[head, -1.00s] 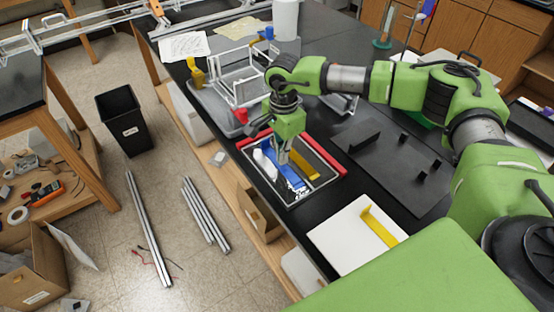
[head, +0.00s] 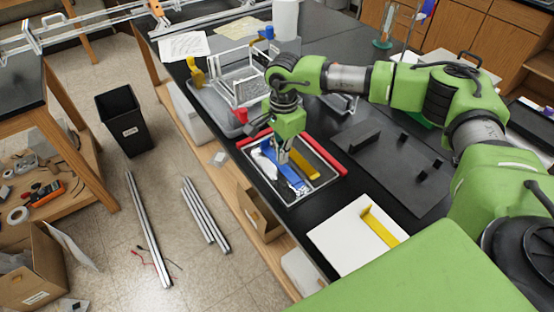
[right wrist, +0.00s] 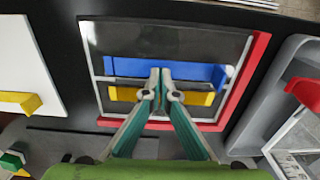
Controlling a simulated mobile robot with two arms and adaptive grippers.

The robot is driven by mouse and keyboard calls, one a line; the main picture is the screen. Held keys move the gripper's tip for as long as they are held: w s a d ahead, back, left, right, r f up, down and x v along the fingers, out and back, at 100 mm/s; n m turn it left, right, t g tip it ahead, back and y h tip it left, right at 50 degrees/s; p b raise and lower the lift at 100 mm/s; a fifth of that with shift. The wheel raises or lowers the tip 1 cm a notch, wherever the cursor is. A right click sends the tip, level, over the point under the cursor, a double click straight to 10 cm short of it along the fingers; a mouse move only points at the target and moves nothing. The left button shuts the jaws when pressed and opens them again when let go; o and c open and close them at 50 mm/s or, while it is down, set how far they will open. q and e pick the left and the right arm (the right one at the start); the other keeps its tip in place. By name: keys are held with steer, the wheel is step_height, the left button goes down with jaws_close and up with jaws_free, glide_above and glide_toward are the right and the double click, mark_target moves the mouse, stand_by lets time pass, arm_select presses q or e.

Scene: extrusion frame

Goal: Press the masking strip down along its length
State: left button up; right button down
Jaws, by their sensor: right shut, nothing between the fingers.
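The blue strip (head: 290,177), which looks like the masking strip, lies lengthwise in a dark, light-rimmed frame or tray (head: 321,184) on the black bench. The strip also shows in the right wrist view (right wrist: 198,72), running left to right. My right gripper (head: 283,159) is shut and empty, pointing down. In the right wrist view its fingertips (right wrist: 160,72) are together over the middle of the strip; whether they touch it I cannot tell. A yellow bar (head: 304,165) lies parallel beside the strip. My left gripper is out of view.
Red bars (head: 327,157) edge the tray. A grey bin with a white wire rack (head: 240,80) stands behind it. A white board (head: 350,232) with a yellow angle piece (head: 379,226) lies in front, and a dark plate with blocks (head: 395,165) lies to the right.

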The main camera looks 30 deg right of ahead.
mark_target(293, 177)
steer(key=shift+f+b, duration=0.8)
steer(key=shift+f, duration=0.25)
steer(key=shift+s+f, duration=0.1)
stand_by(1.3)
steer(key=shift+r+p, duration=0.35)
steer(key=shift+r, duration=0.7)
steer(key=shift+s+d+p, duration=0.15)
steer(key=shift+s+d, duration=0.05)
steer(key=shift+s, duration=0.95)
steer(key=shift+s+d+p, duration=0.15)
steer(key=shift+s+d, duration=0.05)
steer(key=shift+s, duration=0.95)
steer(key=shift+f+b, duration=0.9)
steer(key=shift+f, duration=0.05)
steer(key=shift+s+f, duration=0.1)
steer(key=shift+f, duration=0.05)
